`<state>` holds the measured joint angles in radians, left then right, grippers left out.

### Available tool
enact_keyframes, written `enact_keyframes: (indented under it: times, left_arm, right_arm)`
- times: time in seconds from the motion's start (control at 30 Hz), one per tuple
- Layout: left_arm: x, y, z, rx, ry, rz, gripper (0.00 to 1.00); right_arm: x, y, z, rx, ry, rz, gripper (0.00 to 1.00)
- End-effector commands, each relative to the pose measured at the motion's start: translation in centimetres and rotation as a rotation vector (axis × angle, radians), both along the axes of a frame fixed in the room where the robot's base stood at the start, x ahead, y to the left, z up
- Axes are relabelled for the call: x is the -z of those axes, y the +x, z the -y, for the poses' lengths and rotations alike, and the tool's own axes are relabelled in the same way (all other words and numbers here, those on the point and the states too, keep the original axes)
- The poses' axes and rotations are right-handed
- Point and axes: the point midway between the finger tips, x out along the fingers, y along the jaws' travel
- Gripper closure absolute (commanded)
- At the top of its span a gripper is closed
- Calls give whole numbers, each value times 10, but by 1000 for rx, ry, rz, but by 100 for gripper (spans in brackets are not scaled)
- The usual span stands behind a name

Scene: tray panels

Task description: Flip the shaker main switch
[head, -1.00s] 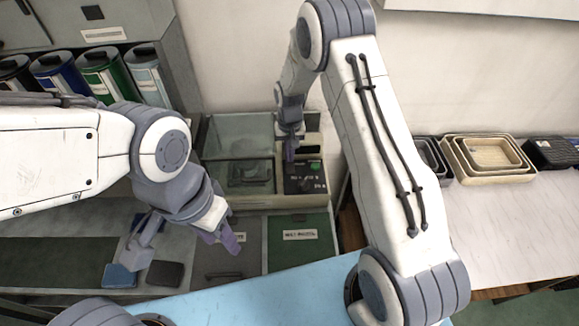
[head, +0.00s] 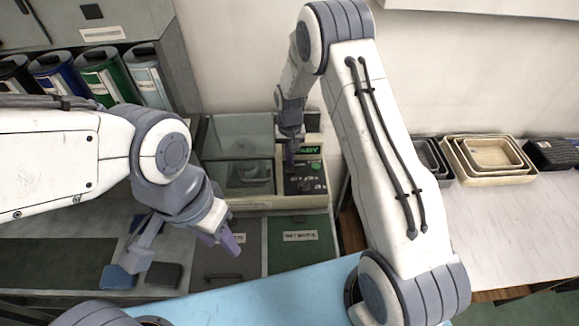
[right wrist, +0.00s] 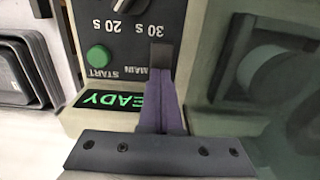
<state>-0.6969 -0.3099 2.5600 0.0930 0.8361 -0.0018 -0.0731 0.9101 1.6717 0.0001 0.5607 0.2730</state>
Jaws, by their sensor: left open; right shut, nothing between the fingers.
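The shaker (head: 257,205) stands against the back wall, with a glass-like cover (head: 235,140) on its left and a dark control panel (head: 306,186) on its right. A green READY display (head: 307,150) is lit. In the right wrist view the panel appears upside down, and the main switch (right wrist: 161,56) sits by the word MAIN. My right gripper (right wrist: 162,82) is shut and empty, its purple fingertips at the switch, touching or very close. In the head view it (head: 291,158) partly covers the panel. My left gripper (head: 224,243) is open and empty above the bench front.
A green START button (right wrist: 99,56) and a timer knob are close to the switch. Nested trays (head: 490,155) stand on the right bench. Several coloured canisters (head: 103,75) stand at the back left.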

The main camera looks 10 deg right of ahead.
Motion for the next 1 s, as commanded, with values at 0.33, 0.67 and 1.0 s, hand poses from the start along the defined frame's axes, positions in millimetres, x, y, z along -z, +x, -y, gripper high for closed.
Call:
enact_keyframes:
  times: [0.33,0.67,1.0]
  left_arm:
    - [-21,0,0,0,0,0,55]
    - [-39,0,0,0,0,0,55]
    - [-46,0,0,0,0,0,55]
  right_arm:
    - [-30,0,0,0,0,1,100]
    - [-56,0,0,0,0,1,100]
    - [-68,0,0,0,0,0,100]
